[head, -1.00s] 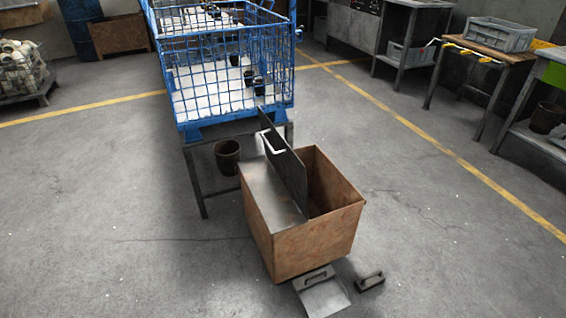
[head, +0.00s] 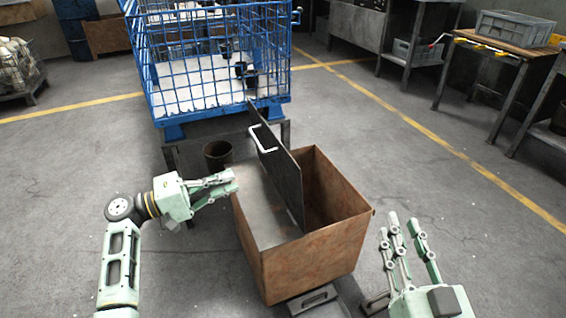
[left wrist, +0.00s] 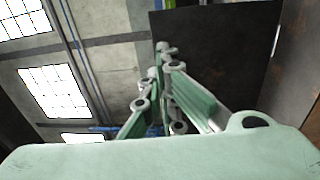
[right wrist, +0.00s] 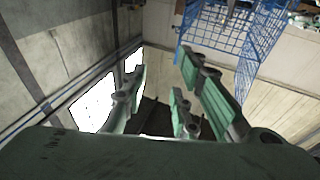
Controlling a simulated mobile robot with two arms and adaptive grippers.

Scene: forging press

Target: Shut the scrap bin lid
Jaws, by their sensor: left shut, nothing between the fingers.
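The scrap bin (head: 312,262) is a rusty open-topped box in the middle of the head view. Its dark lid (head: 278,172) stands up steeply across the middle of the bin, with a pale handle (head: 262,139) on its left-facing side. A grey metal cover lies over the left part of the top; the right part is open. My left gripper (head: 230,181) is shut and empty at the bin's left edge, apart from the lid. A dark panel, apparently the lid, fills the upper right of the left wrist view (left wrist: 215,50). My right gripper (head: 406,222) is open and empty, right of the bin.
A blue wire cage (head: 215,85) on a stand is close behind the bin, with a dark bucket (head: 218,154) below it. Workbenches stand at the back right; floor is clear to the right.

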